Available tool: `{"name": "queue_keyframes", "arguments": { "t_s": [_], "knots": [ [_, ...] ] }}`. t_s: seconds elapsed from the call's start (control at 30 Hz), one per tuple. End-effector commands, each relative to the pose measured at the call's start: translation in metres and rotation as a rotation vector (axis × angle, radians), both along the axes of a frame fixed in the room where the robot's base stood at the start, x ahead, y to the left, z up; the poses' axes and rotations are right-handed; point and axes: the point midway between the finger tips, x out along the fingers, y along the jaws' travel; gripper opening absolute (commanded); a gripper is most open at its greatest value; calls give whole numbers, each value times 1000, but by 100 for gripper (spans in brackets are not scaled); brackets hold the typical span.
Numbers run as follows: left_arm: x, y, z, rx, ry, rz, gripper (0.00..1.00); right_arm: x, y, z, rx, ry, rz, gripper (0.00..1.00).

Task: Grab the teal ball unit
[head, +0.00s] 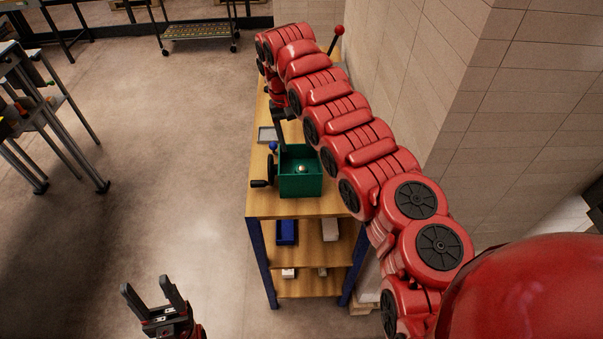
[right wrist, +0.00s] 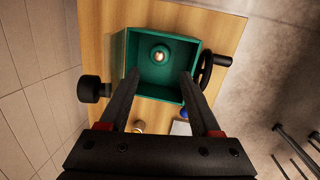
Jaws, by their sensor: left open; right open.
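The teal ball unit (head: 300,187) is an open-topped teal box with a shiny metal ball (head: 302,169) inside, standing on the near part of a wooden workbench. In the right wrist view the unit (right wrist: 160,34) lies straight ahead, with its ball (right wrist: 160,56) visible between and beyond the fingers. My right gripper (right wrist: 160,75) is open and empty, its two fingertips overlapping the box in that view; contact cannot be told. In the head view my right arm partly hides the bench. My left gripper (head: 146,284) is open and empty, above the floor left of the bench.
Black round parts (head: 259,183) stick out beside the box. A blue knob (head: 272,147) and a grey tray (head: 267,134) are behind it. Lower shelves hold a blue bin (head: 287,232) and white boxes (head: 330,230).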

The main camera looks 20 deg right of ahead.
Motion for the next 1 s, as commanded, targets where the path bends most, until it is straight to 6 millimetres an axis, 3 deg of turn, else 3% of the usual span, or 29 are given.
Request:
{"name": "queue_keyframes", "arguments": {
  "t_s": [0.2,0.47,0.8,1.0],
  "knots": [
    [0,0,16,0,0,0,58,-5,-4,-28,4,0,-3,64],
    [0,0,22,0,0,0,58,-6,-5,-44,4,-2,-1,64],
    [0,0,42,0,0,0,58,-13,-10,-93,3,-2,0,64],
    [0,0,41,0,0,0,58,-12,-11,-95,2,-5,0,64]
  ]
}}
